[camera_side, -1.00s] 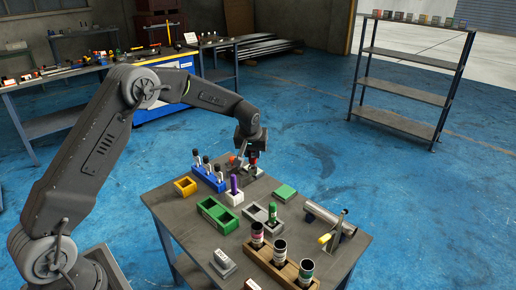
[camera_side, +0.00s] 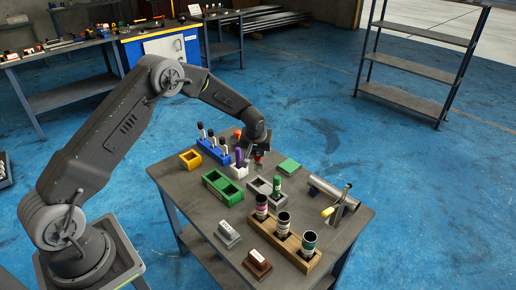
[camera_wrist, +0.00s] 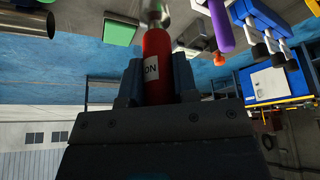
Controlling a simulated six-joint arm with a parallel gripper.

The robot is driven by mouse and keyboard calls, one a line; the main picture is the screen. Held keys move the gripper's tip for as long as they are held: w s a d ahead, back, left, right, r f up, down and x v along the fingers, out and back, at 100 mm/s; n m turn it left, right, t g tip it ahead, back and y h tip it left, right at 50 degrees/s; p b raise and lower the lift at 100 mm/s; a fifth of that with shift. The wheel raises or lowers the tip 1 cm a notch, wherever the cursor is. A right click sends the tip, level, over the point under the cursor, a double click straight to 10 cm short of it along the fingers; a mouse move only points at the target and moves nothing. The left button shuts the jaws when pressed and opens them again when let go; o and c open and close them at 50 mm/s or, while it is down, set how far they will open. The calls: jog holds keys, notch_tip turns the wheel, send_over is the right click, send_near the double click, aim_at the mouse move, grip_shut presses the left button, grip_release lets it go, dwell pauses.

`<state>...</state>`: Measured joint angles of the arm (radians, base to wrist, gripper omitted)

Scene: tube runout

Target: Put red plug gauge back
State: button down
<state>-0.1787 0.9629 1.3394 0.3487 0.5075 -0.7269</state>
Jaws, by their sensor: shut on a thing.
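The red plug gauge (camera_wrist: 157,62) is in my gripper (camera_wrist: 157,80), clamped between the two fingers. It has a white label reading "ON" and a metal end (camera_wrist: 153,12) pointing away from the wrist. In the side view, my gripper (camera_side: 258,150) is over the back part of the table, right of the purple gauge (camera_side: 238,155). The red gauge (camera_side: 258,158) shows small beneath it. The fingers are shut on the gauge. I cannot tell whether its lower end touches anything.
A blue block (camera_side: 213,151) holds several black-topped gauges. A metal tube (camera_side: 325,188) and wooden rack (camera_side: 294,255) are at right and front.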

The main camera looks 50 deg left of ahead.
aim_at(258, 170)
jog(key=shift+f, duration=2.55)
jog(key=shift+f, duration=2.15)
grip_release()
jog(key=shift+v, duration=5)
